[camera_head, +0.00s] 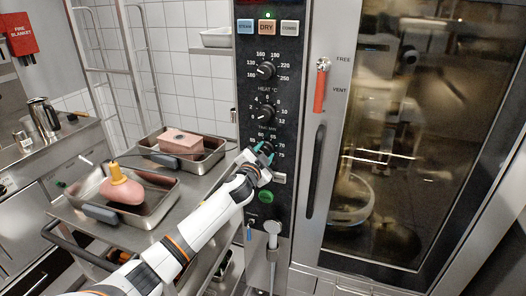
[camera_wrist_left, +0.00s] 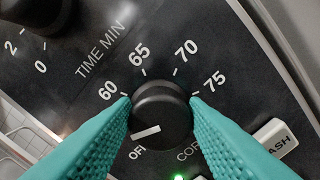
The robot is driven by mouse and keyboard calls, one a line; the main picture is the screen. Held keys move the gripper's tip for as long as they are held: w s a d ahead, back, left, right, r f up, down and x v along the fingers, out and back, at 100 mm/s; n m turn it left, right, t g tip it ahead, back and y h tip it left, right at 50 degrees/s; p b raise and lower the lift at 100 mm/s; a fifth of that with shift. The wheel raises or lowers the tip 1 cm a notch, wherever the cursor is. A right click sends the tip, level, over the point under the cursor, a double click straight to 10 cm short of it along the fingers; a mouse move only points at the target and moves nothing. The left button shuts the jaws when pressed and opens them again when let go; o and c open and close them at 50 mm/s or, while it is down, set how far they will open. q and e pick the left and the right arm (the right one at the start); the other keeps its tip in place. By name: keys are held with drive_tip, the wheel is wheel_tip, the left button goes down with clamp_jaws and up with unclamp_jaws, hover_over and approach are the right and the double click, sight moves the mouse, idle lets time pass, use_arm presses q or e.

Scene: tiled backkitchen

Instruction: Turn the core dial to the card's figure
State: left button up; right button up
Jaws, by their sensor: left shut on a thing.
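The core dial (camera_wrist_left: 160,115) is a black knob with a white pointer mark, on the oven's dark panel (camera_head: 270,100). Around it are the figures 60, 65, 70 and 75 and the word OFF. In the left wrist view its white mark lies at the lower left, by OFF. My left gripper (camera_wrist_left: 160,105) has its teal fingers shut on the dial, one on each side. In the head view the left gripper (camera_head: 262,155) covers much of the dial. No card with a figure can be made out. My right gripper is not in view.
The time dial (camera_head: 266,115) and heat dial (camera_head: 265,70) are above. A wash button (camera_wrist_left: 275,138) and a green button (camera_head: 266,196) are close by. A red-handled vent lever (camera_head: 320,88) and the oven door handle (camera_head: 314,170) stand right. Trays (camera_head: 165,205) of meat are left.

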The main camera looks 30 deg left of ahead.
use_arm(q)
drive_tip(key=m, duration=0.3)
drive_tip(key=m+p, duration=0.1)
drive_tip(key=shift+r+m, duration=0.3)
drive_tip(key=shift+m+p, duration=0.4)
drive_tip(key=shift+m, duration=1.6)
drive_tip(key=o, duration=0.9)
drive_tip(key=shift+o, duration=0.2)
drive_tip(key=f+b+v, duration=0.1)
drive_tip(key=v, duration=1)
drive_tip(key=shift+s+d, duration=0.2)
drive_tip(key=shift+s, duration=0.05)
